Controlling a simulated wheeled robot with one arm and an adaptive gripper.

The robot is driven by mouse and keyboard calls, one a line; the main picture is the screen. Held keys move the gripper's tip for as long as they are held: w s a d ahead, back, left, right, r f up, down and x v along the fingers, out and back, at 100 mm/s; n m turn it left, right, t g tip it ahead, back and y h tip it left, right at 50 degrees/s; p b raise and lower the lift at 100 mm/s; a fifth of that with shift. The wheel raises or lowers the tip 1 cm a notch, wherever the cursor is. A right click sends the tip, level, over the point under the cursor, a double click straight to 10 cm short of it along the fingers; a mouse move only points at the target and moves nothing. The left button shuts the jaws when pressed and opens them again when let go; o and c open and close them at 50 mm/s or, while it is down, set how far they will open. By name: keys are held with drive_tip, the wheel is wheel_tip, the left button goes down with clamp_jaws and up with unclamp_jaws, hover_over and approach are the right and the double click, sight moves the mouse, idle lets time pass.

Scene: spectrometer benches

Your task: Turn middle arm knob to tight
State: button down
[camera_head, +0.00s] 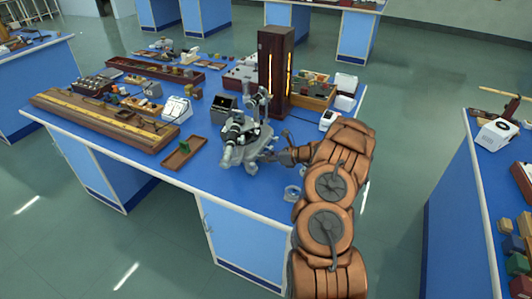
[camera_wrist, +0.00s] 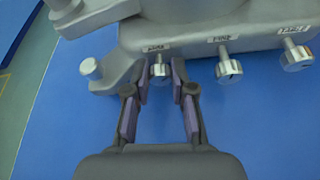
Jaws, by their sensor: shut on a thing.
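The grey spectrometer (camera_head: 240,152) stands on the blue bench, left of my gripper (camera_head: 278,156). The wrist view shows its base with three labelled silver knobs in a row. My gripper (camera_wrist: 162,82) is shut on the leftmost labelled knob (camera_wrist: 160,70), with one purple pad on each side. The small label above it is blurred and seems to read "ARM". A middle knob (camera_wrist: 229,70) and a right knob (camera_wrist: 297,57) stand free. Another silver knob (camera_wrist: 91,68) sticks up at the left, outside the fingers. Whether the held knob is tight cannot be told.
A brown lamp tower (camera_head: 276,70) stands behind the spectrometer. A wooden tray (camera_head: 184,154) with a green block lies to its left. A small round clear item (camera_head: 292,193) sits near the bench edge by my arm. Bare blue bench lies in front.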

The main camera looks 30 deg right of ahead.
drive_tip(key=shift+d+f+m+g+y, duration=0.1)
drive_tip(key=shift+m+g+y, duration=0.2)
drive_tip(key=shift+m+y, duration=0.6)
drive_tip(key=shift+m, duration=0.4)
drive_tip(key=shift+w, duration=0.1)
drive_tip(key=c, duration=1)
unclamp_jaws()
drive_tip(key=shift+r, duration=0.2)
wheel_tip(320, 180, up, 10)
drive_tip(key=shift+f, duration=0.1)
